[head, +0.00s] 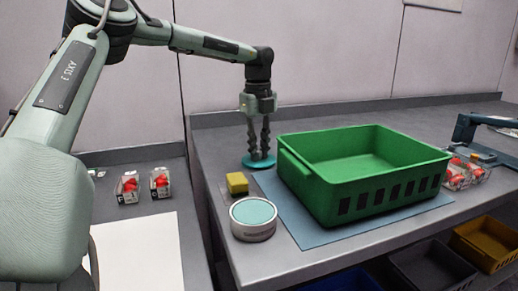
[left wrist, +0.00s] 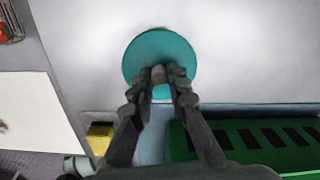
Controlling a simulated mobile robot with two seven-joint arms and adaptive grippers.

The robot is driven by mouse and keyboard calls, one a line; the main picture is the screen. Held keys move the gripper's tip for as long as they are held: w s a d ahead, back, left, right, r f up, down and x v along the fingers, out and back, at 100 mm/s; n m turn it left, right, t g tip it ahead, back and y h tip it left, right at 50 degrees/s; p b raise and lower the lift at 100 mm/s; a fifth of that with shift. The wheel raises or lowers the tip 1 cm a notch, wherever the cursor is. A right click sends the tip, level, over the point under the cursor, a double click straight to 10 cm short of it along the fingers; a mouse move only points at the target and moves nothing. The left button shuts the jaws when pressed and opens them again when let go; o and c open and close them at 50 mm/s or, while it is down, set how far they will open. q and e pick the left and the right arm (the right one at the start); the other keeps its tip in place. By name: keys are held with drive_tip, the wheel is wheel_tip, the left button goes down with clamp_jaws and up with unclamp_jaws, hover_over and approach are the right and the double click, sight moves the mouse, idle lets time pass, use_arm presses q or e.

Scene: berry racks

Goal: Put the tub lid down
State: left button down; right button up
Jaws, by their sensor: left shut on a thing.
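The teal round lid (head: 262,164) is at the far left part of the grey counter, behind the yellow sponge and left of the green crate. My left gripper (head: 259,148) points down and is shut on the lid's small knob. In the left wrist view the lid (left wrist: 140,55) shows as a flat disc, with the fingertips (left wrist: 159,74) closed around the knob at its middle. The lid looks level and at or very near the counter top; I cannot tell if it touches. The open white tub (head: 253,229), with pale teal contents, stands at the front. My right gripper is not in view.
A green crate (head: 330,190) stands on a blue mat (head: 310,236) right of the lid. A yellow sponge (head: 237,183) lies between lid and tub. Berry punnets (head: 160,182) sit on the left counter, more at far right. Clear counter lies behind the crate.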

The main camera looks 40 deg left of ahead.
sight(259, 152)
use_arm(q)
drive_tip(key=c, duration=1.5)
unclamp_jaws()
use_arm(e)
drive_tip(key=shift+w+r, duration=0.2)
use_arm(q)
drive_tip(key=shift+o, duration=0.2)
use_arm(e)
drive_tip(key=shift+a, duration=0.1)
use_arm(q)
wheel_tip(259, 152, up, 3)
wheel_tip(259, 152, up, 9)
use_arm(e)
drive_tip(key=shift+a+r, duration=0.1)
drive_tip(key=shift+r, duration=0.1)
use_arm(q)
drive_tip(key=shift+s, duration=0.1)
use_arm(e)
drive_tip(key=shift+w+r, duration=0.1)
